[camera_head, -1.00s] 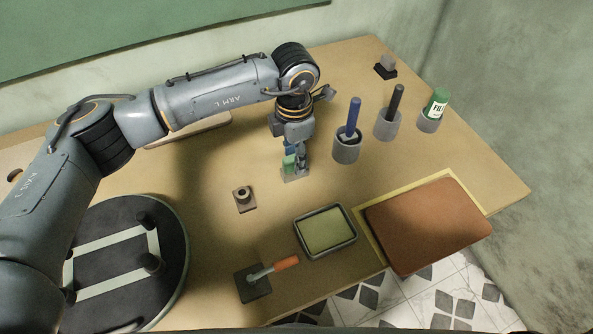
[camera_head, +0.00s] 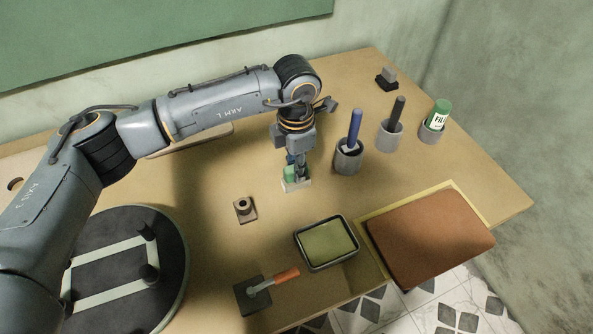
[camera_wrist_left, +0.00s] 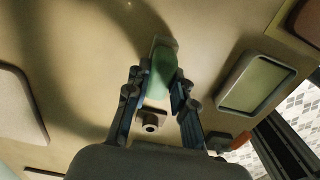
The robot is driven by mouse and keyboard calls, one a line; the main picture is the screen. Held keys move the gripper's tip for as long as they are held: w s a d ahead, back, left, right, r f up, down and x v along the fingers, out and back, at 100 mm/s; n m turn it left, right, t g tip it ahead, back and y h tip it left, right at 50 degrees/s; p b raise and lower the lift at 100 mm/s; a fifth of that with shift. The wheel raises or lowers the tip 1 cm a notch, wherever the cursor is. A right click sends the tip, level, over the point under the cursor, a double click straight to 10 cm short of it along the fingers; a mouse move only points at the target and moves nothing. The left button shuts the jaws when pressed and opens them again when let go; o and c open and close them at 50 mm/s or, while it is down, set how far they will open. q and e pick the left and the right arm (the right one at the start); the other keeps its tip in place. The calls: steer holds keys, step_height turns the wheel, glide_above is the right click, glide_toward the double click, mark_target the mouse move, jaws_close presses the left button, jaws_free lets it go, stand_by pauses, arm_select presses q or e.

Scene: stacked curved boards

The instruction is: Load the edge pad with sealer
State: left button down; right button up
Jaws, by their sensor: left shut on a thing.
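The edge pad, a green grip (camera_head: 289,173) over a pale block (camera_head: 297,186), is at the middle of the table. My left gripper (camera_head: 298,172) points down and is shut on its green grip. In the left wrist view the green grip (camera_wrist_left: 162,72) lies between the two fingers. I cannot tell whether the pad touches the table. The sealer is probably the flat yellow-green fill in the dark-rimmed tray (camera_head: 300,254), right of and nearer than the pad. The tray also shows in the left wrist view (camera_wrist_left: 227,92). My right gripper is not in view.
A small holder (camera_head: 245,210) and an orange-handled tool (camera_head: 286,274) on a dark block stand nearby. Behind right are cups with a blue (camera_head: 355,125) and a black handle (camera_head: 398,108), and a green bottle (camera_head: 439,115). A brown board (camera_head: 430,238) lies right of the tray.

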arm_select(q)
steer(key=shift+r+p, duration=0.85)
steer(key=shift+r, duration=1.4)
steer(key=shift+s, duration=0.1)
steer(key=shift+s+d+r, duration=0.2)
steer(key=shift+s+d, duration=0.1)
steer(key=shift+s, duration=0.3)
steer(key=s+d+r, duration=0.2)
steer(key=s+d, duration=0.1)
steer(key=s, duration=0.4)
steer(key=s+d+r, duration=0.2)
steer(key=s+d, duration=0.1)
steer(key=s, duration=0.4)
steer(key=f+b, duration=0.4)
steer(key=shift+w+a+f, duration=0.25)
steer(key=shift+w, duration=0.1)
steer(key=shift+f+b, duration=0.8)
steer(key=shift+b, duration=0.3)
steer(key=shift+f+b, duration=0.55)
steer(key=shift+b, duration=0.25)
steer(key=shift+s+f+b, duration=0.15)
steer(key=shift+b, duration=0.3)
